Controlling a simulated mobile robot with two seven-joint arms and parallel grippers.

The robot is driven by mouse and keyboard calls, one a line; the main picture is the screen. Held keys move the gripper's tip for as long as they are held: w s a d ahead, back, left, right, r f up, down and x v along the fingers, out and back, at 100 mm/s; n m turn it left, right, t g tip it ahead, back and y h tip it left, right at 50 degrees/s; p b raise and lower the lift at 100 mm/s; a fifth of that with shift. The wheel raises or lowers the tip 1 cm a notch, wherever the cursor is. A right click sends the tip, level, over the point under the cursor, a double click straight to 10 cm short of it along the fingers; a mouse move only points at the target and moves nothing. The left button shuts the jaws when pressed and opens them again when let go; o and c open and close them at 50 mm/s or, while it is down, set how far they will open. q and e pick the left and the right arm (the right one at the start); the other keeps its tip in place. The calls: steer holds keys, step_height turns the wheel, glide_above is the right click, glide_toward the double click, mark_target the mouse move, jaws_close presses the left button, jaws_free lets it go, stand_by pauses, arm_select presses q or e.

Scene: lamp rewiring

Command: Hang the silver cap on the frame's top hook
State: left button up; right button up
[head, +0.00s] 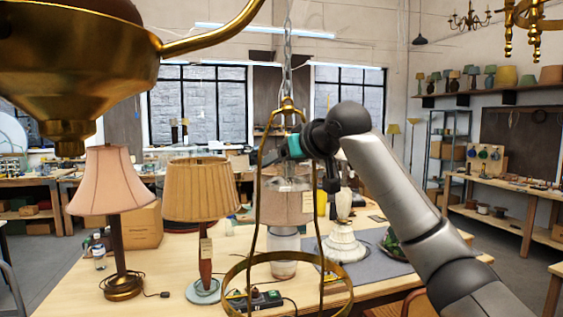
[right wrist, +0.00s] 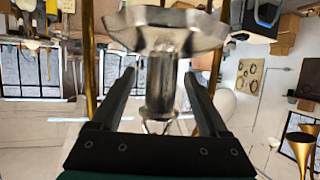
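The brass frame (head: 257,195) hangs from a chain, with two long side rods and a ring at the bottom. My right gripper (head: 284,152) is at its upper part, just below the top loop (head: 288,108). In the right wrist view, the silver cap (right wrist: 163,82) has a narrow neck and a wide scalloped flange, with a thin wire loop at the neck's end. The neck lies between the fingers of my right gripper (right wrist: 161,80), with a visible gap on each side. I cannot tell whether the loop is on the hook. My left gripper is out of view.
A large brass fixture (head: 75,60) fills the upper left, close to me. Below the frame, the workbench (head: 160,275) holds a pink-shaded lamp (head: 108,180), a pleated-shade lamp (head: 201,190) and a white lamp base (head: 342,243). Open air surrounds the frame at left.

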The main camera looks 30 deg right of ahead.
steer(key=b+v, duration=0.3)
steer(key=v, duration=1.2)
steer(key=shift+b, duration=0.35)
